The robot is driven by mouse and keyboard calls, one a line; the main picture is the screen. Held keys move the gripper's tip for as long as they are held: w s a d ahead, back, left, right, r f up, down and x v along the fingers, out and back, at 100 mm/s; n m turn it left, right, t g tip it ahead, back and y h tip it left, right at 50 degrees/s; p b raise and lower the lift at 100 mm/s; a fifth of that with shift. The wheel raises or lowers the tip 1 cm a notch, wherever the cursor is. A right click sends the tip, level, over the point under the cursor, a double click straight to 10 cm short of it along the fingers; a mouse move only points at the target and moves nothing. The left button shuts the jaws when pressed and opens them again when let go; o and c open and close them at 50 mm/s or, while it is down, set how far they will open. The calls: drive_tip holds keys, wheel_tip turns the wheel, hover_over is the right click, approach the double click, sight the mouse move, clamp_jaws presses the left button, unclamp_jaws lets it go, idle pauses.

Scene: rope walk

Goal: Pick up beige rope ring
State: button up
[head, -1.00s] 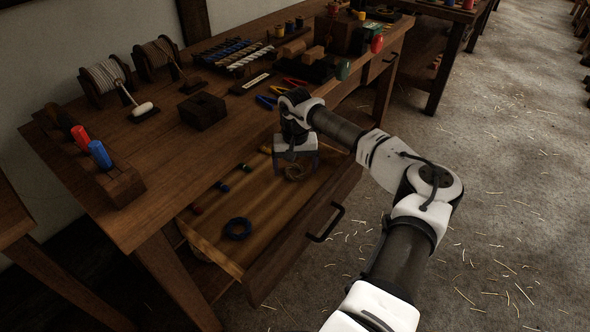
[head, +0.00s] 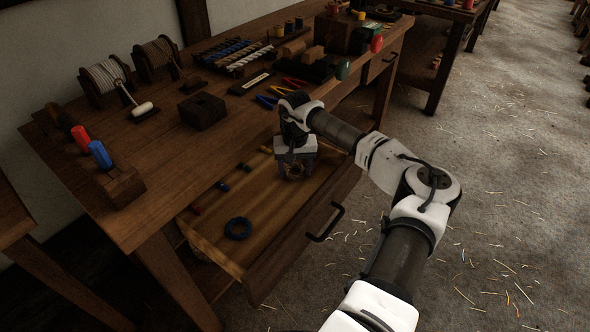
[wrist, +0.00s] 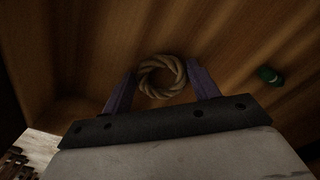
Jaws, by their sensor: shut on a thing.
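The beige rope ring (wrist: 161,77) is a twisted rope loop between the two fingers of my gripper (wrist: 160,84) in the wrist view. My gripper is shut on it, with one finger at each side of the ring. In the head view my gripper (head: 295,170) is inside the open drawer (head: 262,207), towards its right end, and the ring (head: 293,171) shows partly between the fingers. I cannot tell whether the ring touches the drawer floor.
A blue rope ring (head: 238,228) lies in the drawer's near left part. Small green, blue and red pieces lie along its back. A green piece (wrist: 268,75) shows right of my gripper. The drawer front with its handle (head: 325,224) borders it. The bench top (head: 150,180) overhangs behind.

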wheel_tip(320, 180, up, 20)
drive_tip(key=b, duration=0.1)
idle(0.4)
idle(0.3)
